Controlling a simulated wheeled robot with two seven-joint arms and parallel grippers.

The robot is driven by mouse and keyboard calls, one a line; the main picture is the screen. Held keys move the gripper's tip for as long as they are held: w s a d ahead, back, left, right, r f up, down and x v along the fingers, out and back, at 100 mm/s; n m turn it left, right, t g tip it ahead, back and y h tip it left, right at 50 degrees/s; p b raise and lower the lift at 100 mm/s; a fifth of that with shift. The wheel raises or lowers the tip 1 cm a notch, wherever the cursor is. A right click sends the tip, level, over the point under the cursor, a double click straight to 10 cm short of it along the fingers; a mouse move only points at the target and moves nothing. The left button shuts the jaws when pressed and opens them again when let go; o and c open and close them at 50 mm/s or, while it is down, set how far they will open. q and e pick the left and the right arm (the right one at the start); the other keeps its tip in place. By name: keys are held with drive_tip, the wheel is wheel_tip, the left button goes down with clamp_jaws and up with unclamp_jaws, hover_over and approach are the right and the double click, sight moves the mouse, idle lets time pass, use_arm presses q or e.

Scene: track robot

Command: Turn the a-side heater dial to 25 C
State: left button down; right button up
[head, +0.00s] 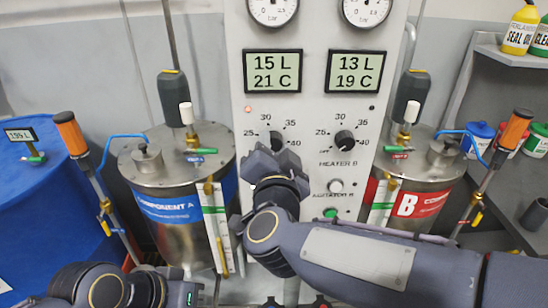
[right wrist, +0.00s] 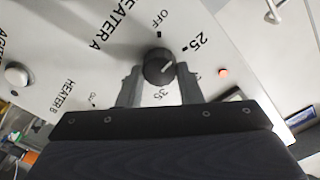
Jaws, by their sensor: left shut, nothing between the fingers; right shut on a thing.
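The a-side heater dial (head: 276,139) is a dark round knob on the pale control panel, partly covered by my right gripper (head: 274,163) in the head view. In the right wrist view the dial (right wrist: 158,66) sits between the two fingers of my right gripper (right wrist: 159,86), which is shut on it. Its white pointer mark is turned to the upper right, towards the printed 25. The OFF, 25 and 35 labels show around it; the 30 is hidden there. My left gripper (head: 180,280) is shut and empty, low at the left, away from the panel.
The heater B dial (head: 345,140) is close to the right. Displays above read 15 L, 21 C (head: 272,72) and 13 L, 19 C (head: 355,72). A small red light (head: 248,109) glows above dial A. Metal drums A (head: 180,165) and B (head: 430,165) flank the panel.

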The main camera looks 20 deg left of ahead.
drive_tip(key=shift+f+m+b, duration=0.15)
drive_tip(key=shift+m+b, duration=0.95)
drive_tip(key=shift+m, duration=0.6)
drive_tip(key=o, duration=1)
drive_tip(key=shift+c, duration=0.2)
drive_tip(key=v, duration=0.7)
drive_tip(key=shift+s+d+b, duration=0.2)
drive_tip(key=shift+s+b, duration=0.1)
drive_tip(key=shift+s, duration=0.1)
